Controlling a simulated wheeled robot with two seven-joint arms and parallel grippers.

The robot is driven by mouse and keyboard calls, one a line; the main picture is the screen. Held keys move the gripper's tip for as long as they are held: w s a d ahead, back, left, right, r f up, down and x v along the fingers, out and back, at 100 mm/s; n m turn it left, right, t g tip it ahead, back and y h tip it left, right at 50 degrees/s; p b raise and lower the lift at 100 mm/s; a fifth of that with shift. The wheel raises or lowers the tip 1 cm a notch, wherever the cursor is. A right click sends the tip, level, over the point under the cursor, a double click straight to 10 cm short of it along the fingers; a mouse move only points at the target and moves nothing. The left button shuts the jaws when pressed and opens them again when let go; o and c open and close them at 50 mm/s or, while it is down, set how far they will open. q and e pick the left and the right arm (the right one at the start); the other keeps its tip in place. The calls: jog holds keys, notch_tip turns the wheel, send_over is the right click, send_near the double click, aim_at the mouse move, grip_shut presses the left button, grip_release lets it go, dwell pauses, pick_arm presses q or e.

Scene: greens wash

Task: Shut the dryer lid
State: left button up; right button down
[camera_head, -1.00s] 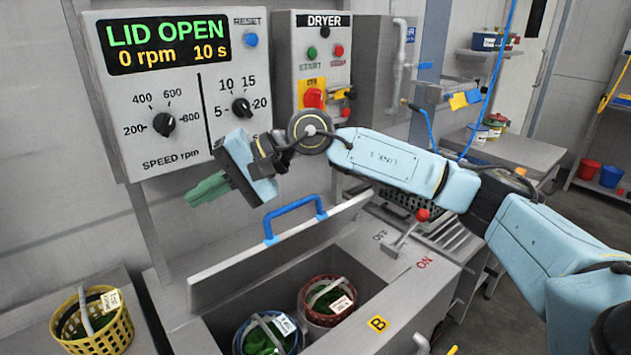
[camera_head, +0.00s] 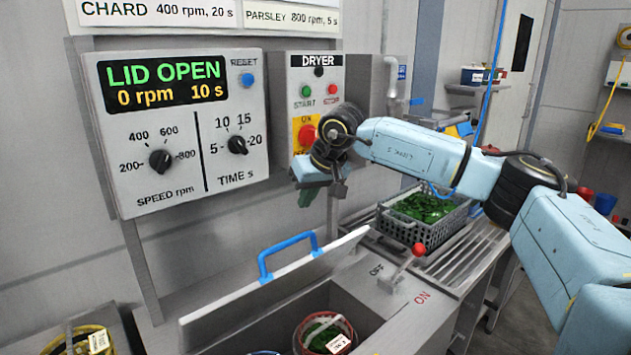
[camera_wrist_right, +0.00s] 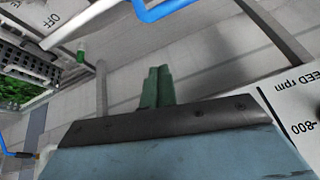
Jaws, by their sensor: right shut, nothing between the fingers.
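The dryer lid (camera_head: 262,300) stands raised and tilted over the dryer tub in the head view, with a blue handle (camera_head: 287,241) on its upper edge. The handle also shows at the top of the wrist view (camera_wrist_right: 165,10). The panel display (camera_head: 166,84) reads LID OPEN, 0 rpm, 10 s. My right gripper (camera_head: 307,199) is above and behind the lid handle, in front of the wall below the dryer switch box, apart from the lid. Its green fingers (camera_wrist_right: 157,88) are shut together and empty. My left gripper is not in view.
A red basket (camera_head: 323,335) of greens sits in the open tub. A red-knobbed lever (camera_head: 418,249) stands right of the lid. A grey crate of greens (camera_head: 440,222) rests on the rack behind. A yellow basket (camera_head: 80,341) is at lower left.

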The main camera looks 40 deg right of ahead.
jog(key=shift+s+a+f, duration=0.2)
jog(key=shift+s+f, duration=0.4)
jog(key=shift+f, duration=0.35)
jog(key=shift+s+a+f, duration=0.2)
jog(key=shift+s+f, duration=0.35)
jog(key=shift+f, duration=0.35)
jog(key=shift+s, duration=0.1)
